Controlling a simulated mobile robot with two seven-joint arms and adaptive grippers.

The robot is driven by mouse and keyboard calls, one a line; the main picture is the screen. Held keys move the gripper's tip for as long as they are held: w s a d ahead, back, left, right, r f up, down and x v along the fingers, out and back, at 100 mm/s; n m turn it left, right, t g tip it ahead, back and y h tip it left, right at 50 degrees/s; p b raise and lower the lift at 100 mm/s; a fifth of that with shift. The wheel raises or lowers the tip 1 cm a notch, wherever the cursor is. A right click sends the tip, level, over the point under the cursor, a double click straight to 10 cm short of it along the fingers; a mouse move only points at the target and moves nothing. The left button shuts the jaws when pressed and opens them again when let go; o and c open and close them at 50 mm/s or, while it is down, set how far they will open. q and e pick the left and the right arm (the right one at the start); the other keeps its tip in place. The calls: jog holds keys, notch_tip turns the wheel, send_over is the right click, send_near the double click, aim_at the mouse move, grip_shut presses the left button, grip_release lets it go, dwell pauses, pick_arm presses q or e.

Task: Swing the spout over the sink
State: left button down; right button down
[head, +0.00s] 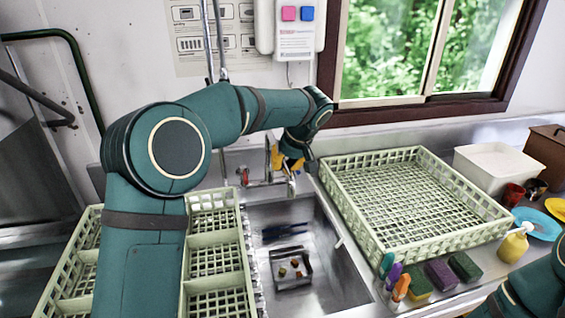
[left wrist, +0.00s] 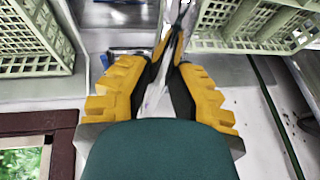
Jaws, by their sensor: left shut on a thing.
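The faucet stands at the back of the steel sink (head: 330,285), with a red-marked handle (head: 243,174) at its left. Its metal spout (head: 291,188) shows just below my left gripper, with its end near the sink's back edge in the head view. My left gripper (head: 287,163) has yellow fingers and is shut on the spout. In the left wrist view its yellow fingers (left wrist: 160,75) close around a thin metal piece; the exact contact is partly hidden. My right arm shows only at the lower right corner, its gripper out of view.
A pale green rack (head: 345,180) stands right of the sink, another (head: 240,225) left of it. A small tray (head: 290,282) with bits lies in the sink. Bottles (head: 400,287) and sponges (head: 465,266) line the front right. A white tub (head: 497,180) stands behind.

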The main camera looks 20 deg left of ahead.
pick_arm(q)
jog(key=shift+d+f, duration=0.1)
jog(key=shift+d, duration=0.05)
jog(key=c, duration=1.1)
grip_release()
jog(key=shift+o, duration=1.3)
jog(key=shift+w+d, duration=0.1)
jog(key=shift+w, duration=0.1)
jog(key=shift+s, duration=0.1)
jog(key=shift+r, duration=0.2)
jog(key=v, duration=1.1)
jog(key=shift+r, duration=0.25)
jog(key=shift+s+d, duration=0.15)
